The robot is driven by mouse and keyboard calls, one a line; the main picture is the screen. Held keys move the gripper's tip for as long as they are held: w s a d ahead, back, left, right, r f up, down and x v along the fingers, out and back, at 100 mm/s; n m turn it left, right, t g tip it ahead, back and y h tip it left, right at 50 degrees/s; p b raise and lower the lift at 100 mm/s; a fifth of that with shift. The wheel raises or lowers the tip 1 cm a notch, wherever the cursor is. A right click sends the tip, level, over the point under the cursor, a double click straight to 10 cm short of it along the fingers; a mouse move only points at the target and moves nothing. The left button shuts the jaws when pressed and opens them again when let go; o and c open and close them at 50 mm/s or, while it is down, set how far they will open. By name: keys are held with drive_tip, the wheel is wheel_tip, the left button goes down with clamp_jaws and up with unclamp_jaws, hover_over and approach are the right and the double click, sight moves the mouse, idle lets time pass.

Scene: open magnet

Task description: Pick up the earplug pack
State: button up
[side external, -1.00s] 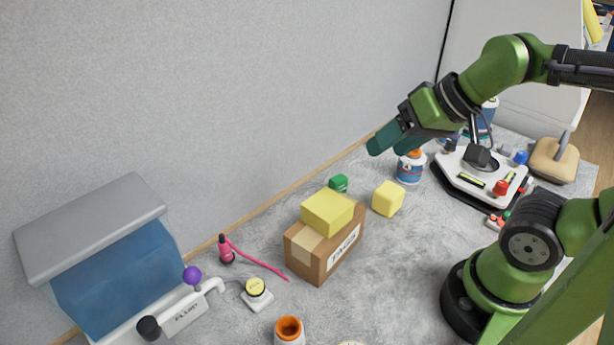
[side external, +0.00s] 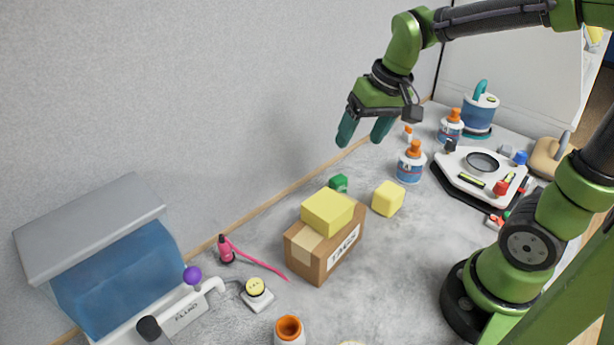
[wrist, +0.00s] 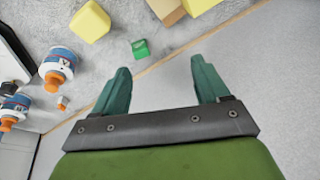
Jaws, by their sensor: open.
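A small green pack (side external: 339,183), which I take to be the earplug pack, lies on the grey table near the wall edge, behind a cardboard box. Its label is too small to read. In the wrist view the green pack (wrist: 140,48) shows just beyond my fingertips, between their lines and nearer the left finger. My gripper (side external: 364,135) is open and empty, fingers pointing down, above the table and a little right of the pack in the side view. The two teal fingers also show wide apart in the wrist view (wrist: 160,66).
A yellow cube (side external: 388,198) and an orange-capped bottle (side external: 410,163) stand to the right. The wall (side external: 250,100) rises close behind.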

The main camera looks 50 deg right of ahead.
drive_tip(key=w+d+f+g, duration=0.3)
drive_tip(key=w+d+f, duration=0.1)
drive_tip(key=w, duration=0.3)
drive_tip(key=n+h, duration=0.1)
hover_over(339, 178)
drive_tip(key=f, duration=1)
drive_tip(key=shift+s+a, duration=0.15)
drive_tip(key=shift+s, duration=0.15)
drive_tip(key=shift+w+f, duration=0.2)
drive_tip(key=shift+f, duration=1.2)
drive_tip(key=shift+w+f, duration=0.15)
drive_tip(key=shift+f, duration=1.2)
drive_tip(key=shift+c, duration=0.4)
drive_tip(key=c, duration=0.9)
